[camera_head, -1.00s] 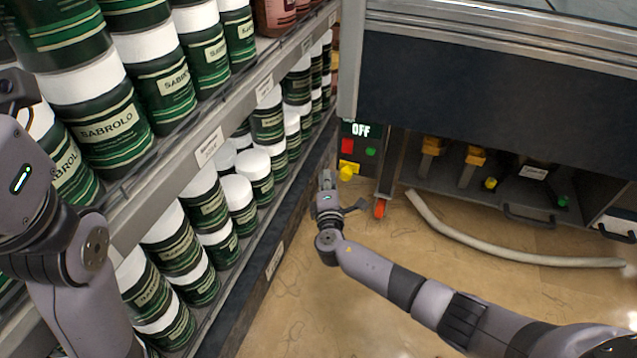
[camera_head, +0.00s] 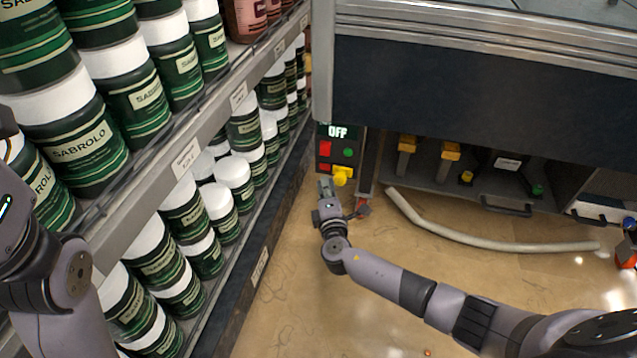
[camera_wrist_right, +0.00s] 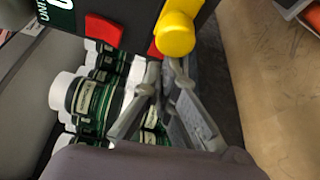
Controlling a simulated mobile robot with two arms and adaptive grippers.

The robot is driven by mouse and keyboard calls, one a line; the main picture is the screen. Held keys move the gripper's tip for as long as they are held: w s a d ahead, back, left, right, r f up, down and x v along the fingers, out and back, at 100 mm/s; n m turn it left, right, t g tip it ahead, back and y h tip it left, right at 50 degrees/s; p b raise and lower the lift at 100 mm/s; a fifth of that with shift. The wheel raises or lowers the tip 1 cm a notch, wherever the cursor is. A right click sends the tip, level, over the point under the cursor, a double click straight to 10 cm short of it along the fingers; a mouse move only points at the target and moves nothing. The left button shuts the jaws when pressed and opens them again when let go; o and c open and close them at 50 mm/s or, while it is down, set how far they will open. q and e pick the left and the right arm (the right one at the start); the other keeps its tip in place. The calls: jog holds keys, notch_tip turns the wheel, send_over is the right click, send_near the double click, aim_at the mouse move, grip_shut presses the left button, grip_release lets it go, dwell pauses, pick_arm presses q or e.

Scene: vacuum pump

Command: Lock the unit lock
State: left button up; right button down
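The dark control panel (camera_head: 324,158) at the cabinet's left end has a lit "OFF" display, red and green buttons, and a yellow knob (camera_head: 342,176) low on it. The panel does not name the unit lock; the knob may be it. In the right wrist view the yellow knob (camera_wrist_right: 176,34) is large, just beyond the fingertips. My right gripper (camera_head: 325,187) is just left of and below the knob. In the wrist view its fingertips (camera_wrist_right: 166,72) are close together with a narrow gap and nothing held; contact with the knob is unclear. My left arm shows at left, its gripper out of view.
A shelf (camera_head: 218,130) of green-and-white jars runs along the left, close to my right gripper. The dark cabinet (camera_head: 460,90) fills the upper right. A pale hose (camera_head: 480,238) lies on the floor below. The floor (camera_head: 300,300) in front is open.

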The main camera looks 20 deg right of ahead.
jog(key=v, duration=1.2)
dwell(0.4)
